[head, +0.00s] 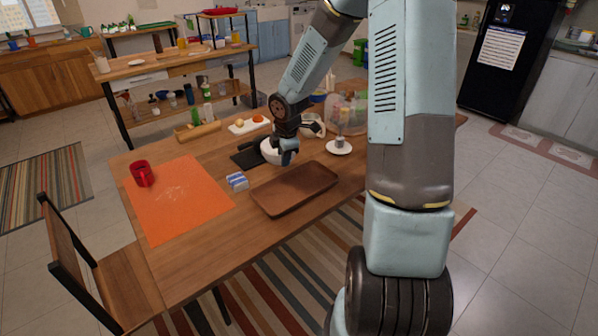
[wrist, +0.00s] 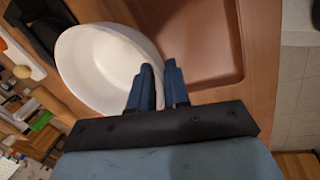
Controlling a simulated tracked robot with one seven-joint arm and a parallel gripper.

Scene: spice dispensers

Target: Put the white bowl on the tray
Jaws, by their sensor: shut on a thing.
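The white bowl (head: 270,151) is at my gripper (head: 287,157), beside the far left edge of the tray in the head view. In the wrist view the bowl (wrist: 100,65) fills the left middle, and my gripper (wrist: 158,85) is shut on its rim. The brown rectangular tray (head: 262,198) lies on the wooden table and is empty. In the wrist view the tray (wrist: 215,83) is right of the bowl, and the bowl's edge overlaps its left side in the picture. I cannot tell how high the bowl is held.
A blue and white box (head: 237,181) sits left of the tray. An orange mat (head: 180,205) with a red mug (head: 142,174) lies further left. A small white dish with shakers (head: 339,148) stands to the right.

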